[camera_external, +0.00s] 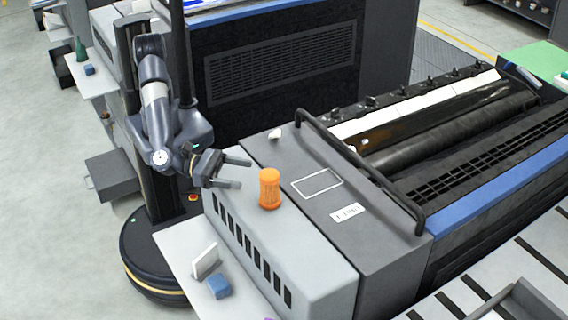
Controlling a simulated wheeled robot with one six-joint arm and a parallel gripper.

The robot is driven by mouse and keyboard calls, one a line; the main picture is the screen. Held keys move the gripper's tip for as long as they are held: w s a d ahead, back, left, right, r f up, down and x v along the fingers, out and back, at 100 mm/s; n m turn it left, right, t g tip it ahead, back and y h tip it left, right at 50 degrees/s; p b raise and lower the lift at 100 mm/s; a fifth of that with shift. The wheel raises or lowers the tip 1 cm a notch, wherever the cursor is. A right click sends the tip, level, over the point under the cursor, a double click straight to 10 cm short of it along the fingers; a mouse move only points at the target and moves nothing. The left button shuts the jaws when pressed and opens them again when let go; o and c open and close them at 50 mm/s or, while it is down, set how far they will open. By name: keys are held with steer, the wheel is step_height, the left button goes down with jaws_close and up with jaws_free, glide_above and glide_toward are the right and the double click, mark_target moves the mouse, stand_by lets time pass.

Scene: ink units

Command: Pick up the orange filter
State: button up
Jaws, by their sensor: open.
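A gap shows between the fingertips and the filter. The filter is in full view.
A black handrail (363,168) arches over the housing to the right of the filter. A small white object (274,134) lies behind it. A blue block (219,286) and a white upright piece (205,261) sit on a lower shelf in front.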

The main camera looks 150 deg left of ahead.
mark_target(269, 178)
steer(key=x, duration=0.3)
steer(key=shift+w+a+p, duration=0.15)
steer(key=shift+a+p, duration=0.05)
steer(key=shift+p, duration=0.1)
steer(key=shift+p+x, duration=1.15)
steer(key=shift+x, duration=1.55)
steer(key=shift+a+f, duration=0.1)
steer(key=shift+f, duration=0.1)
steer(key=shift+c, duration=0.3)
steer(key=c, duration=1.4)
